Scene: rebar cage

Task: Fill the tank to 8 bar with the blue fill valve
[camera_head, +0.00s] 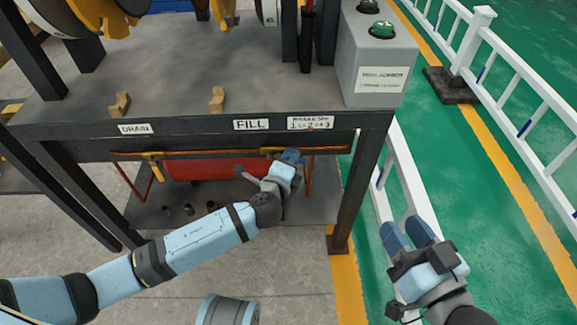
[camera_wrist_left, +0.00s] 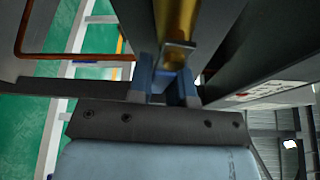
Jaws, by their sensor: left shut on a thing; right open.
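The FILL label (camera_head: 251,124) is on the front edge of the dark steel bench. Below it, a brass valve body (camera_head: 271,150) sits on the copper pipe. My left gripper (camera_head: 291,157) is at this valve, under the bench edge, shut on the fill valve. In the left wrist view a brass cylinder (camera_wrist_left: 176,28) runs down to my blue fingertips (camera_wrist_left: 166,84). No blue handle can be told apart from my blue fingers. The red tank (camera_head: 212,167) lies below the bench, partly hidden. My right gripper (camera_head: 408,234) is open and empty, right of the bench.
A DRAIN label (camera_head: 135,129) and a second brass valve (camera_head: 153,157) are to the left. A grey box with a green button (camera_head: 382,29) stands on the bench. A white railing (camera_head: 515,75) runs along the right. No readable pressure gauge shows.

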